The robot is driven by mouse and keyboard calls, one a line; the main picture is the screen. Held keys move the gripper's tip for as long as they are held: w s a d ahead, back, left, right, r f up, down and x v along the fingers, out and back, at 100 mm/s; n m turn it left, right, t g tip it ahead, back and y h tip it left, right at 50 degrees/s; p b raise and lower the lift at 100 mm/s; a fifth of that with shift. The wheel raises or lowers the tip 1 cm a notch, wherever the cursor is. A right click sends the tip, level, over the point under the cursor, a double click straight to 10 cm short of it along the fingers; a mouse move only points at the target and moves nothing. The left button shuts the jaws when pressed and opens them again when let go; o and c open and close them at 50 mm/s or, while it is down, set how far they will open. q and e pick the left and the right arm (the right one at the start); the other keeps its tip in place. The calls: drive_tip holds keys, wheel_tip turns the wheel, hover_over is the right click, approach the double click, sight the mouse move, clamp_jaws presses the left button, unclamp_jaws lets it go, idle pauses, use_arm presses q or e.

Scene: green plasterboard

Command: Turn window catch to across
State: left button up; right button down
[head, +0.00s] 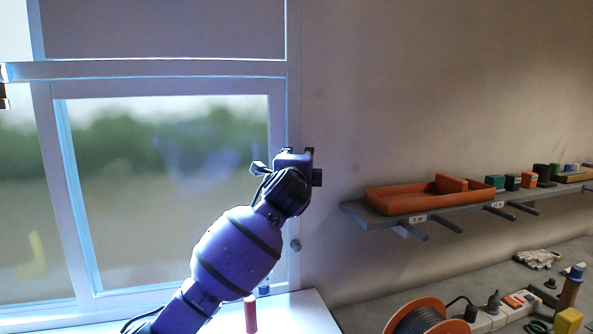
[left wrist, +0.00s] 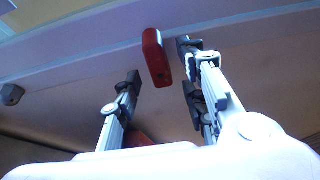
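The window catch is a red lever (left wrist: 156,58) in the left wrist view, running lengthwise from the pale window frame towards me. It lies between the tips of my left gripper (left wrist: 158,66), with a visible gap on each side; I cannot tell whether the tips are level with it in depth. The fingers are spread. In the head view my left gripper (head: 288,157) is at the right upright of the window (head: 281,120), and it hides the catch there. My right gripper is not in view.
A round knob (head: 295,245) sits lower on the window upright. A red cylinder (head: 250,314) stands on the white sill (head: 295,312). A wall shelf (head: 375,216) with an orange tray (head: 400,203) is to the right. A cable reel (head: 420,320) stands on the bench.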

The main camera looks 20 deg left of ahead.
use_arm(q)
drive_tip(key=v, duration=1)
drive_tip(key=shift+s, duration=0.25)
